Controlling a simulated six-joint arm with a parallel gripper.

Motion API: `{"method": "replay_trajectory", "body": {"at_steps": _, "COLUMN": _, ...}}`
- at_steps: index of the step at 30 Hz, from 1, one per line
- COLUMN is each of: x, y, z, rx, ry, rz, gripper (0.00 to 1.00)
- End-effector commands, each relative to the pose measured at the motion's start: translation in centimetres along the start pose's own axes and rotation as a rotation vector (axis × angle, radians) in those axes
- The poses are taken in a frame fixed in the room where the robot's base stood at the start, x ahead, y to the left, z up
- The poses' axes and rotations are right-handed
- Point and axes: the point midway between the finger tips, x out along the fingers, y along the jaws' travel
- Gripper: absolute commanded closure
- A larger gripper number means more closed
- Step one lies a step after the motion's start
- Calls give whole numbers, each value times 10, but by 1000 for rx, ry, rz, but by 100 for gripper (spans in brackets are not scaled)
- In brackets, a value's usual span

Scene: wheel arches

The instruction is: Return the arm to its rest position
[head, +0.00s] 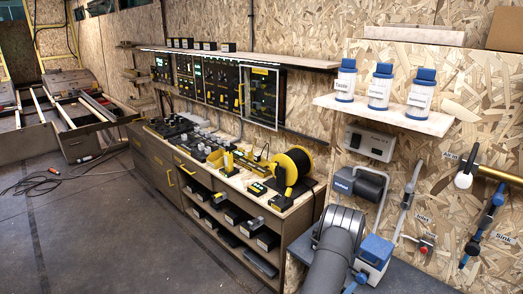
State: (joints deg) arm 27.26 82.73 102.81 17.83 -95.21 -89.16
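My arm shows at the bottom, right of centre, as a thick grey link with a rounded joint, in front of the right end of the workbench. My gripper's fingers do not show in the head view, so I cannot see whether they are open or hold anything.
The long workbench (299,201) carries a black cable reel with yellow rims (292,166) and small devices. A blue and white unit (374,262) stands right of my arm. Labelled white bottles with blue caps (379,90) stand on a wall shelf (385,115). Floor (110,235) at left is mostly clear.

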Motion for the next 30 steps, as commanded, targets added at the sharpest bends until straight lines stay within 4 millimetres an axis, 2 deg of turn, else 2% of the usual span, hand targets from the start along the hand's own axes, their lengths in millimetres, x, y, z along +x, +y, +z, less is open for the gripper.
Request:
{"method": "replay_trajectory", "body": {"at_steps": 13, "x": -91, "y": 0, "z": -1, "rx": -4, "ry": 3, "rz": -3, "gripper": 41}}
{"method": "replay_trajectory", "body": {"at_steps": 30, "x": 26, "y": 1, "z": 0, "rx": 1, "ry": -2, "rz": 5, "gripper": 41}}
